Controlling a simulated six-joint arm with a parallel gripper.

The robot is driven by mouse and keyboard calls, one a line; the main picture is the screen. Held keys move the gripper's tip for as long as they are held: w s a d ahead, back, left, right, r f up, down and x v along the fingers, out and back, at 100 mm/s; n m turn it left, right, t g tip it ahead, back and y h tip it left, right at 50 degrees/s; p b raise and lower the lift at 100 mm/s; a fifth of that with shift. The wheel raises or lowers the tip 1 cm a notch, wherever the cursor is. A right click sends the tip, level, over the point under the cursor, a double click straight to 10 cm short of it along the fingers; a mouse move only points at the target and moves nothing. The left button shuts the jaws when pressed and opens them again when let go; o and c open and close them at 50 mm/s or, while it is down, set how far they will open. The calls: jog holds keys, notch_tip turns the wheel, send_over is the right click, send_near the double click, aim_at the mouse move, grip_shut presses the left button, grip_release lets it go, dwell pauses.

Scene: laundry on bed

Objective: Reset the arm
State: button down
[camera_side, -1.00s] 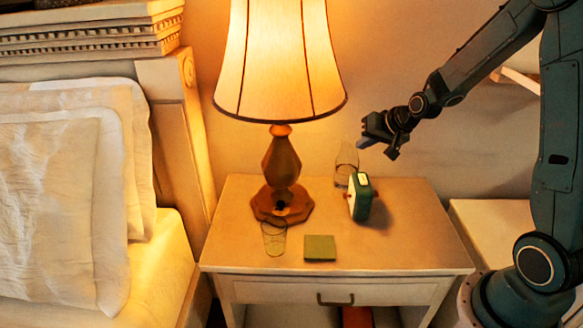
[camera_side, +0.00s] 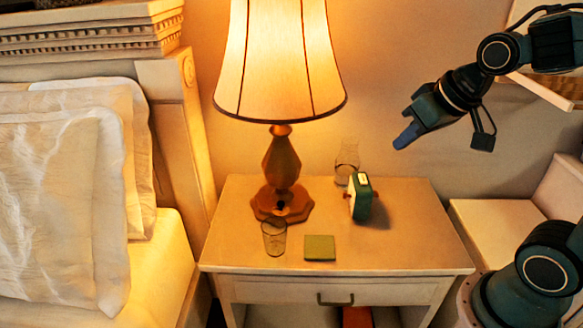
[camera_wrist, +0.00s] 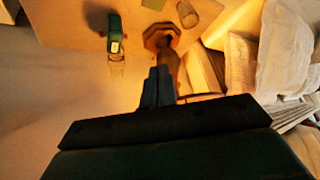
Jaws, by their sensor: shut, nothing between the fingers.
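My gripper (camera_side: 405,138) is up in the air to the right of the lamp, above the right back part of the nightstand. Its fingers are together with nothing between them, and they point down and to the left. In the wrist view the closed fingers (camera_wrist: 158,88) reach toward the lamp base, with the nightstand beyond them. My gripper touches nothing in the side view.
The nightstand (camera_side: 400,245) holds a lit lamp (camera_side: 280,75), a green clock-like box (camera_side: 361,197), a glass (camera_side: 274,238) in front, another glass (camera_side: 347,162) behind, and a green coaster (camera_side: 320,248). A bed (camera_side: 165,270) stands left. A shelf (camera_side: 545,90) hangs upper right.

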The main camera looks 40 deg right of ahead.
jog(key=s+a+r+n, duration=0.1)
jog(key=s+a, duration=0.1)
jog(key=s, duration=0.7)
jog(key=shift+s+n+g, duration=0.35)
jog(key=shift+n+g, duration=0.05)
